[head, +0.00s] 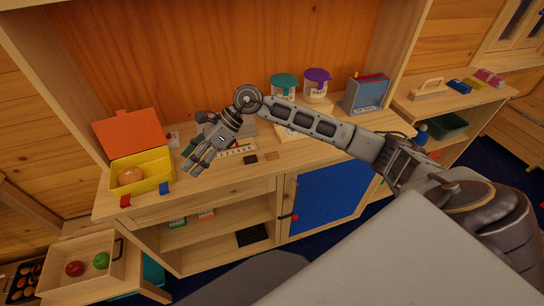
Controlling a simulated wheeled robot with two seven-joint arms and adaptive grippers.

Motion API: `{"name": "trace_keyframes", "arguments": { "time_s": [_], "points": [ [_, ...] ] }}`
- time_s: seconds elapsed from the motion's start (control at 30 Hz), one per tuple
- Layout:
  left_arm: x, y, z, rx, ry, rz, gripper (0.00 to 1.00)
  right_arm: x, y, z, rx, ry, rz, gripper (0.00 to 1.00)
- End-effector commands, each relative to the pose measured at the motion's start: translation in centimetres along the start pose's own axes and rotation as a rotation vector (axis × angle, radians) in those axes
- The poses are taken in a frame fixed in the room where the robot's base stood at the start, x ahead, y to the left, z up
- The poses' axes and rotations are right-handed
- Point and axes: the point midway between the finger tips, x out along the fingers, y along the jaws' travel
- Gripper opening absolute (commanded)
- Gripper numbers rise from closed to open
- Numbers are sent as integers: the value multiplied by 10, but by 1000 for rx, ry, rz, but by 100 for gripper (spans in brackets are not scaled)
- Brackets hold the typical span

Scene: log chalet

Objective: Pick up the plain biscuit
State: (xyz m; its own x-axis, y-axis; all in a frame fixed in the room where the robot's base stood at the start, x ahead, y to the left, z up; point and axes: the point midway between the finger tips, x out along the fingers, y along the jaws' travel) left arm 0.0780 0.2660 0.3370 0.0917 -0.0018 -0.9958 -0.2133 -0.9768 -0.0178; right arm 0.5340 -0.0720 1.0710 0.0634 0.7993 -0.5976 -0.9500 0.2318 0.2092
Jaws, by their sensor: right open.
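A small tan square, which looks like the plain biscuit (271,156), lies flat on the wooden counter (225,182) in the head view. A dark brown square (250,160), perhaps another biscuit, lies just left of it. My right gripper (191,164) reaches in from the right and hangs above the counter, left of both squares. Its fingers are apart with nothing between them, pointing down and left. The forearm passes behind and above the tan square without covering it. My left gripper is not in view.
An open yellow box (158,171) with an orange lid (127,131) stands left of the gripper. A number strip (238,149), two tubs and a grey-blue box (364,95) are behind. The counter right of the tan square looks clear.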

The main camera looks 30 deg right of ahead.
Motion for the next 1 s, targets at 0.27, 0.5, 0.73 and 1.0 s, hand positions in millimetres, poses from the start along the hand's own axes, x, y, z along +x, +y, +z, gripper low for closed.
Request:
{"name": "trace_keyframes", "arguments": {
  "time_s": [0.27,0.5,0.73,1.0],
  "points": [
    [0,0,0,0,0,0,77,-54,-40,-60,-89,348,-89,52],
    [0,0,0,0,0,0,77,-125,-70,-105,-101,645,-161,52],
    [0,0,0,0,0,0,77,-187,-82,-132,-72,852,-204,52],
    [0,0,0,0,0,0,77,-205,-84,-138,-58,909,-215,52]
  ]
}}
